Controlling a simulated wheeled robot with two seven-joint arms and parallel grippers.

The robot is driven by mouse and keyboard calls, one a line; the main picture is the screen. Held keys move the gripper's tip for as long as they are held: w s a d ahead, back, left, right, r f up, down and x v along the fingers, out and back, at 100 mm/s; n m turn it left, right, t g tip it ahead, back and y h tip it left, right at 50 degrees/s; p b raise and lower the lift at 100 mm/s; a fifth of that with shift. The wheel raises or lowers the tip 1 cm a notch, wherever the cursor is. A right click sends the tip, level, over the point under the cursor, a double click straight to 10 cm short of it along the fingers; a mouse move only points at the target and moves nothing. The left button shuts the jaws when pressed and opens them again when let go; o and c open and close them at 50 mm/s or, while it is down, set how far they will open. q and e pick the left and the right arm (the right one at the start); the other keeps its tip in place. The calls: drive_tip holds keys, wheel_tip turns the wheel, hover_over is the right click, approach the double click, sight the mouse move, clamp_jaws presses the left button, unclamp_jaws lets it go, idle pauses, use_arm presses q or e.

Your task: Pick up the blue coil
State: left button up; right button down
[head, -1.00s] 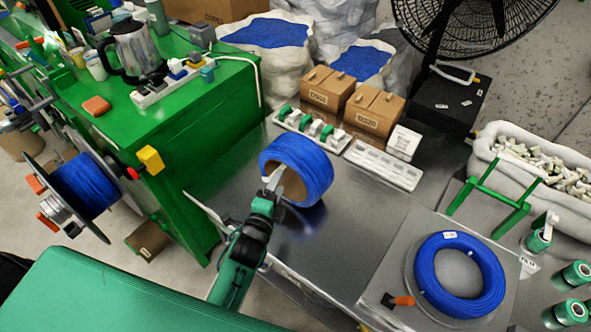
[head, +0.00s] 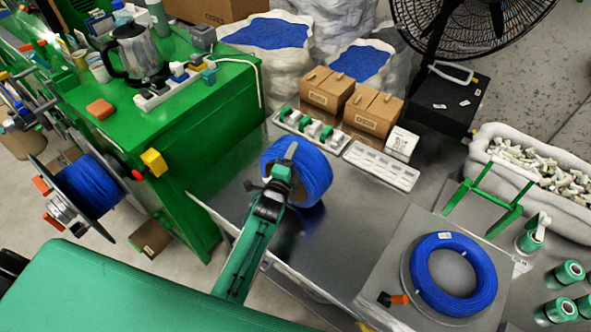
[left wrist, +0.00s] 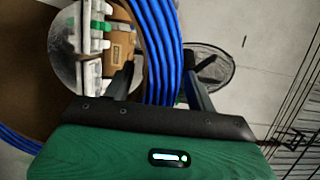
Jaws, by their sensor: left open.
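A blue coil (head: 312,178) stands on edge on the grey metal table, with its hole facing toward me and to the left. My left gripper (head: 285,160) is at the coil's near left side and overlaps it in the head view. In the left wrist view, the coil's blue strands (left wrist: 160,50) run between the two open fingers (left wrist: 160,88), one finger on the hole side and one outside. I cannot tell whether the fingers touch it. A second blue coil (head: 422,289) lies flat on a plate at the right. My right gripper is not in view.
White trays (head: 382,166) and cardboard boxes (head: 372,111) stand behind the upright coil. A green cabinet (head: 185,130) is at the left, and a black fan (head: 470,30) at the back. The table (head: 345,235) is clear between the two coils.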

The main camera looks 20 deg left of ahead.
use_arm(q)
drive_tip(key=shift+w, duration=0.1)
clamp_jaws()
idle(1.3)
drive_tip(key=shift+r, duration=0.1)
